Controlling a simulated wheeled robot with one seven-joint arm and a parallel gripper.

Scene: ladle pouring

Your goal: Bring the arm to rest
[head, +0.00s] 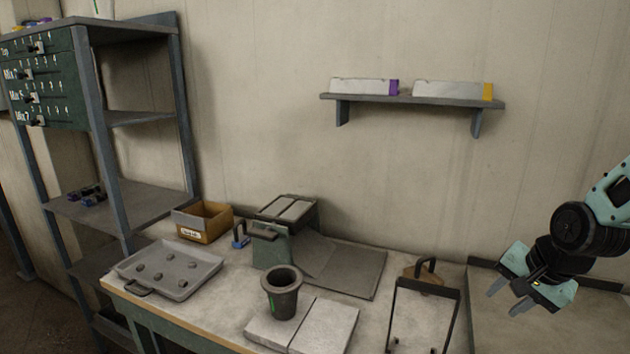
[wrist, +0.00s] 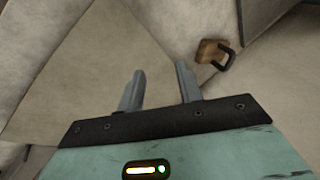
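My gripper (head: 506,299) is at the right of the head view, raised above the table's right part. In the wrist view its two grey fingers (wrist: 160,88) stand apart with nothing between them. A dark crucible-like cup (head: 282,300) with a green mark stands upright on pale slabs (head: 328,326) on the table (head: 232,325). A wooden block with a dark handle (head: 430,276) lies right of the cup; it also shows in the wrist view (wrist: 211,51), apart from the fingers. No ladle can be clearly made out.
A grey tray (head: 198,277) with several small lumps sits at the table's left. A brown box (head: 203,222) and a dark metal stand (head: 288,210) are behind it. A black frame (head: 424,285) rises near the table's front right. A wall shelf (head: 415,98) holds two pale bars.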

